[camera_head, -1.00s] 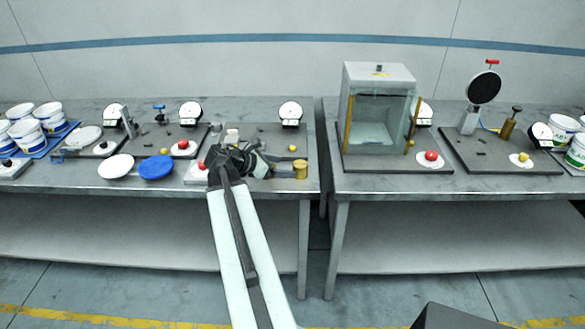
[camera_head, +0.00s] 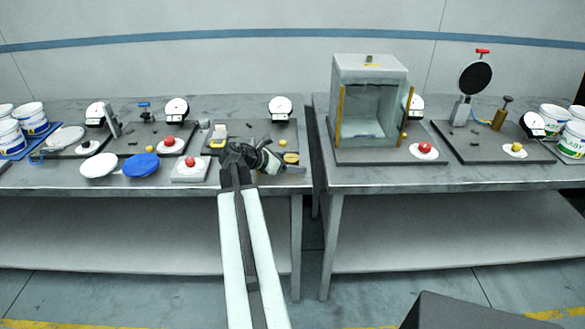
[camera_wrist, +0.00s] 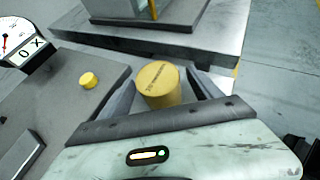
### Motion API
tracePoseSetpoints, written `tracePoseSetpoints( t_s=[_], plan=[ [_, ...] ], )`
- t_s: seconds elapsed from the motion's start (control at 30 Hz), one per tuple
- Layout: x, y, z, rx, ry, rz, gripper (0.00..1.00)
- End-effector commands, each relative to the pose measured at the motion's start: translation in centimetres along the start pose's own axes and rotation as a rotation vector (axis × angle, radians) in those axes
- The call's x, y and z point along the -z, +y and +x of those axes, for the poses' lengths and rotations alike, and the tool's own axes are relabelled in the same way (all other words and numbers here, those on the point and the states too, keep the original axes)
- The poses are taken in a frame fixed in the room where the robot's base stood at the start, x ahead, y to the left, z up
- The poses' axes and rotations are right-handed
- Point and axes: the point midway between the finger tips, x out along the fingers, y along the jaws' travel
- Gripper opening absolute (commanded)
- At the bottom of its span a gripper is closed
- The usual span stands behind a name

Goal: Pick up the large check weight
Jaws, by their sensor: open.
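The large check weight is a brass-coloured cylinder with marking on its top. It stands upright in the wrist view (camera_wrist: 158,82), between the two fingers of my gripper (camera_wrist: 163,88). My gripper is open; I cannot tell whether either finger touches the weight. In the head view the weight (camera_head: 291,157) shows at the front right of the left bench, its lower part hidden by my gripper (camera_head: 285,167). A smaller yellow weight (camera_wrist: 88,80) stands apart on the dark plate, left of my gripper in the wrist view.
A dial gauge (camera_wrist: 22,42) stands at the left of the wrist view. A red-knobbed pad (camera_head: 190,168) lies left of my gripper. A glass-fronted box (camera_head: 370,68) stands on the right bench, across a narrow gap (camera_head: 313,190).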

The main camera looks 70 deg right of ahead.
Motion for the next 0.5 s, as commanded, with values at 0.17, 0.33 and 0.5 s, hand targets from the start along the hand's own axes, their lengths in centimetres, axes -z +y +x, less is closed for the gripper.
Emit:
tracePoseSetpoints(
  t_s=[0.17, 0.33, 0.5],
  plan=[
    [-0.09, -0.02, -0.10, 0.000, 0.000, 0.000, 0.57],
    [-0.09, -0.04, -0.09, 0.000, 0.000, 0.000, 0.10],
    [-0.19, -0.05, -0.09, 0.001, -0.002, 0.000, 0.00]
  ],
)
